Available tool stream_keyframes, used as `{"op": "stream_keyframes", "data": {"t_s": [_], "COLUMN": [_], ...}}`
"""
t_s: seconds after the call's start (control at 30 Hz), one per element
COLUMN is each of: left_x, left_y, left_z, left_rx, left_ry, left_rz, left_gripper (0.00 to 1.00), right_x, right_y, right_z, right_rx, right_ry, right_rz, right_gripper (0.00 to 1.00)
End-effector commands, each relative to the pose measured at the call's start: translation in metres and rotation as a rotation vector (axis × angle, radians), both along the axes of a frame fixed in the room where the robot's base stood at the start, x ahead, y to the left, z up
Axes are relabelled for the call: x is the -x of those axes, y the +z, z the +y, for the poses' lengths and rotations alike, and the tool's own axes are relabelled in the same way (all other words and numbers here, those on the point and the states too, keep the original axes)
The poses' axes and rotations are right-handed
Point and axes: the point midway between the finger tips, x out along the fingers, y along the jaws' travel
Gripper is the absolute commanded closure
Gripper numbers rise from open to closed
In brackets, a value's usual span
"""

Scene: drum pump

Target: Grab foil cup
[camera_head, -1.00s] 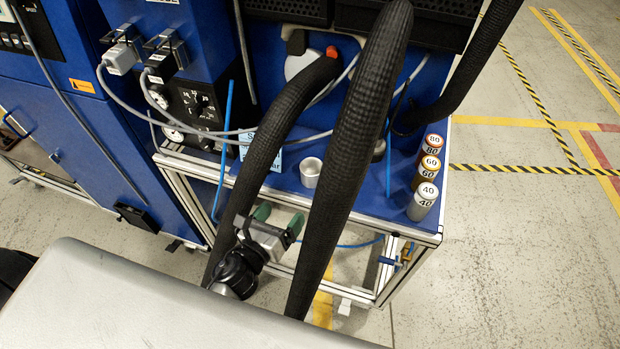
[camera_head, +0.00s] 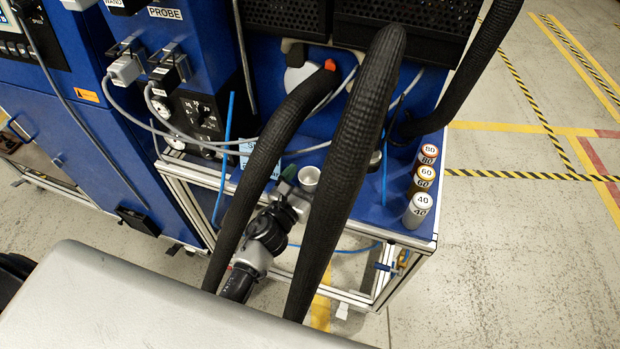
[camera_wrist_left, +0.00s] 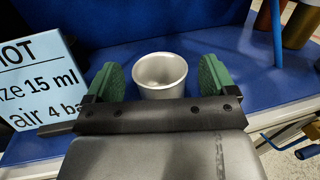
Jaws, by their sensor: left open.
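The foil cup (camera_head: 309,178) is a small silvery open-topped cup standing upright on the blue bench top. In the left wrist view the cup (camera_wrist_left: 160,77) sits between and just beyond the green finger pads of my left gripper (camera_wrist_left: 160,82), with a gap to each pad. My left gripper (camera_head: 290,187) is open and empty at the bench's front edge, beside the cup in the head view. A black hose partly covers its right side there. My right gripper is not in view.
Thick black hoses (camera_head: 352,150) hang in front of the bench. Labelled canisters (camera_head: 420,208) stand at the bench's right end. A light-blue sign (camera_wrist_left: 42,82) is left of the cup. A thin blue tube (camera_head: 226,150) rises further left.

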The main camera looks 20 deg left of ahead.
Motion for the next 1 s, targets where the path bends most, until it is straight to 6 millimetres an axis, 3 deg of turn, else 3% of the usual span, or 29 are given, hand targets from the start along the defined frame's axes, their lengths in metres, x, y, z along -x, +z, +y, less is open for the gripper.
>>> {"op": "stream_keyframes", "data": {"t_s": [0.3, 0.63, 1.0], "left_x": [-0.0052, -0.0051, -0.0054], "left_y": [-0.0007, -0.0006, 0.0067], "left_z": [-0.0013, -0.0011, -0.0006], "left_rx": [0.001, 0.001, -0.002], "left_ry": [0.000, 0.000, 0.001], "left_rz": [0.001, 0.001, -0.001], "left_gripper": [0.16, 0.66, 0.67], "right_x": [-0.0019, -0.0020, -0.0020], "right_y": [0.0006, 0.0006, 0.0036], "right_z": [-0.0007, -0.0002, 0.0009], "right_rx": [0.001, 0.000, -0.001], "right_ry": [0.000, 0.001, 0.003], "right_rz": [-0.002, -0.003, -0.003], "right_gripper": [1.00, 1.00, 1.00]}}
